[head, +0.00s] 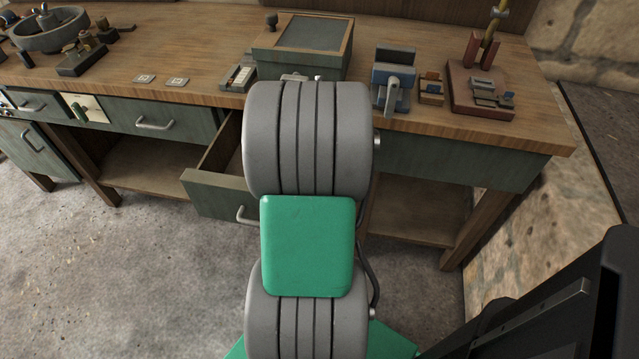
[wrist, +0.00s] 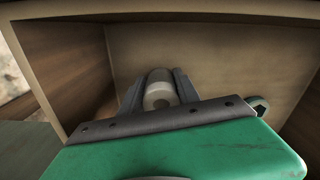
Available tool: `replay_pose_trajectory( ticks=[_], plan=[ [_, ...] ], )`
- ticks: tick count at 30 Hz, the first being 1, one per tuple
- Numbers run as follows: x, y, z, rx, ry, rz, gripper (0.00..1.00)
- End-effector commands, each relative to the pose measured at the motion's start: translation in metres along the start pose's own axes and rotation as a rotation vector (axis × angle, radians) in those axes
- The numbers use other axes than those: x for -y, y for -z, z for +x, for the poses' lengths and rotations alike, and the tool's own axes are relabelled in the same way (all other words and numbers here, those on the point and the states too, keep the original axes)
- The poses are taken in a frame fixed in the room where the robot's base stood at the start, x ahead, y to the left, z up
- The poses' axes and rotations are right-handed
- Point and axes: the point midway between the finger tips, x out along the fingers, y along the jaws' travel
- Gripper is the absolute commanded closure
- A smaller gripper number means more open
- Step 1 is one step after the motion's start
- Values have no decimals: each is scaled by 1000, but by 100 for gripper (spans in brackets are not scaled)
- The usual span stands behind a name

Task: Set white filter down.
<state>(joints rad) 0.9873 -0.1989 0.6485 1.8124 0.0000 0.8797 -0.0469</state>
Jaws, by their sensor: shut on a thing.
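The white filter (wrist: 159,96) is a pale, short cylinder with a small dark spot on its end, in the middle of the wrist view. My gripper (wrist: 159,82) is shut on it, with one dark finger on each side. Around and beyond it are the wooden walls and floor of a box-like space (wrist: 225,55), apparently the open drawer. I cannot tell whether the filter touches that floor. In the head view my own arm covers the middle, so the gripper and filter are hidden there. The open drawer (head: 222,196) shows left of my arm.
The workbench top (head: 190,45) carries a green box (head: 300,62) with a dark top, a blue device (head: 392,75) and a red-brown stand (head: 480,100) at right. A stone bowl (head: 50,30) stands far left. Open shelves (head: 150,165) lie below; the floor in front is clear.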

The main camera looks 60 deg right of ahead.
Motion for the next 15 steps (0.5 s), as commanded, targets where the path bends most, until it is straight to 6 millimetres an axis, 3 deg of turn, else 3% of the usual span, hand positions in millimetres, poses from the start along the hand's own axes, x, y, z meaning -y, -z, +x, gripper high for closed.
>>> replay_pose_trajectory(
  ticks=[7,8,15],
  plan=[
    [0,0,3,-1,0,0,100],
    [0,0,2,0,0,0,60],
    [0,0,2,0,0,0,40]
  ],
)
